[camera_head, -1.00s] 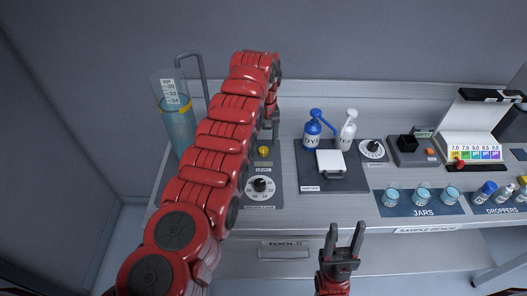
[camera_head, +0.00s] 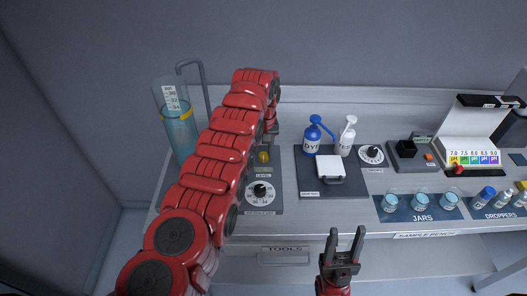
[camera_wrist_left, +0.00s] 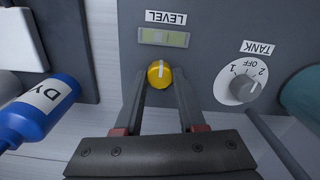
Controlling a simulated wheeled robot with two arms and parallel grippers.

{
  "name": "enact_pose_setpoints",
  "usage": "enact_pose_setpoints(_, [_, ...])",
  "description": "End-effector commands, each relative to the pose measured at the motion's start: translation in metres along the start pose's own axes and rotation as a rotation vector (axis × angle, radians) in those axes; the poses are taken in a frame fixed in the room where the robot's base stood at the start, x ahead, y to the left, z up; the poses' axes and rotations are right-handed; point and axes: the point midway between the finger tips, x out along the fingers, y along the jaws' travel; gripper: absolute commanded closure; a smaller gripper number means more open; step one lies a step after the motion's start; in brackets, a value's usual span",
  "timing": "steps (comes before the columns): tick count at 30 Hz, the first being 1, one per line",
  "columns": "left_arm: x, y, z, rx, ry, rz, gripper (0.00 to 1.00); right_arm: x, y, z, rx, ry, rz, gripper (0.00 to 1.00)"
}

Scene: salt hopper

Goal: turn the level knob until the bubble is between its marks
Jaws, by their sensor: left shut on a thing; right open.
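The yellow level knob (camera_wrist_left: 159,74) has a pale line across its face and sits on the grey panel below the LEVEL label. My left gripper (camera_wrist_left: 160,82) is shut on this knob, one finger on each side. In the head view the knob (camera_head: 264,157) shows beside the left gripper (camera_head: 267,150). The level vial (camera_wrist_left: 163,37) is a small greenish window beside the knob; its bubble and marks are too small to tell apart. My right gripper (camera_head: 344,244) is open and empty in front of the bench.
The tank dial (camera_wrist_left: 240,86) is beside the knob on the same panel. A blue DYE bottle (camera_head: 313,139) and a white bottle (camera_head: 347,137) stand to the right. A lower dial (camera_head: 260,192) and a tall water cylinder (camera_head: 178,130) are near my left arm.

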Motion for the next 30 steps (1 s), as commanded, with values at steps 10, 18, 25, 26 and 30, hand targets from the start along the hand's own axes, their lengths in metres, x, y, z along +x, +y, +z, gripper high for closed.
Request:
enact_pose_setpoints(10, [0.003,-0.001,0.0,0.223,-0.003,-0.002,1.0,-0.029,-0.001,0.005,0.0,0.0,0.0,0.5])
enact_pose_setpoints(18, [0.001,-0.001,0.001,0.225,-0.004,-0.002,0.55,-0.027,-0.001,0.004,0.0,0.0,0.0,0.5])
enact_pose_setpoints(25, [0.001,0.0,0.0,0.224,-0.002,-0.002,0.31,-0.027,-0.001,0.004,0.0,0.0,0.0,0.5])
enact_pose_setpoints(26, [0.001,0.0,0.0,0.224,-0.002,-0.001,0.31,-0.027,-0.001,0.004,0.0,0.0,0.0,0.5])
enact_pose_setpoints(30, [0.0,0.0,0.0,0.224,-0.001,-0.001,0.31,-0.026,-0.001,0.004,0.0,0.0,0.0,0.5])
